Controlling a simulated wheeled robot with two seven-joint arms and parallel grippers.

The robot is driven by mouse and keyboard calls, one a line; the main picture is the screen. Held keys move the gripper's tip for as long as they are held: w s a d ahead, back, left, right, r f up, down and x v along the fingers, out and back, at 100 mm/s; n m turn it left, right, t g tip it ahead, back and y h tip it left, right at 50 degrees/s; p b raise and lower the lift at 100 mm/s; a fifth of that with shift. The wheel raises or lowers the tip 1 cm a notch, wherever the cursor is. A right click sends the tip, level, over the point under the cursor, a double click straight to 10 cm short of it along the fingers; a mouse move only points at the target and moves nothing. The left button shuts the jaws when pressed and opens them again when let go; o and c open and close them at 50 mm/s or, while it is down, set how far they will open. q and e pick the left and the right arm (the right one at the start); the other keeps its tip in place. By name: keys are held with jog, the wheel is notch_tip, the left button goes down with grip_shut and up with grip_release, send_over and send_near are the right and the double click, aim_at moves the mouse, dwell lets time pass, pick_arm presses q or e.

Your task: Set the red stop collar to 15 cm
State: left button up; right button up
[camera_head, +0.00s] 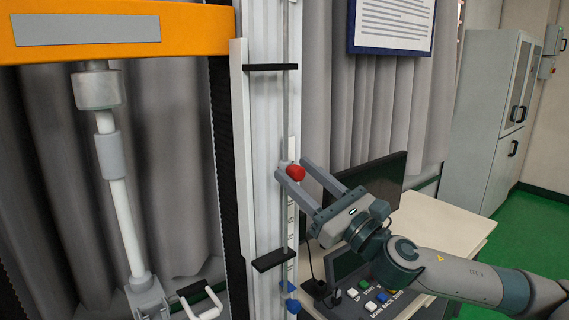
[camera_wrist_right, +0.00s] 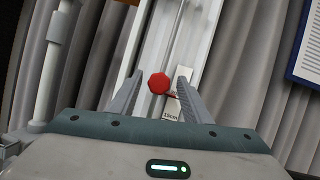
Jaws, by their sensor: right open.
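The red stop collar (camera_head: 296,172) sits on the thin vertical rod of the tower column, between two black brackets. My right gripper (camera_head: 291,170) is open, with its two fingers at the collar's height, one on either side of it in the picture. In the right wrist view the red collar knob (camera_wrist_right: 159,83) lies between the open fingers (camera_wrist_right: 158,92), with gaps on both sides. Whether the fingers touch the collar cannot be told. My left gripper is not in view.
An upper black bracket (camera_head: 270,67) and a lower black bracket (camera_head: 273,260) stick out from the column. A blue knob (camera_head: 293,306) is lower on the rod. A control box with buttons (camera_head: 370,302) and a dark monitor (camera_head: 366,178) stand on the table at right.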

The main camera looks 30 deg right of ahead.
aim_at(284, 162)
jog(key=p+x, duration=0.1)
jog(key=x, duration=0.2)
jog(key=shift+r+p, duration=0.25)
jog(key=shift+p, duration=0.15)
jog(key=shift+w+a+r+p, duration=0.1)
jog(key=shift+w+p, duration=0.1)
jog(key=shift+w, duration=0.15)
jog(key=shift+w+a+p, duration=0.15)
jog(key=shift+w, duration=0.25)
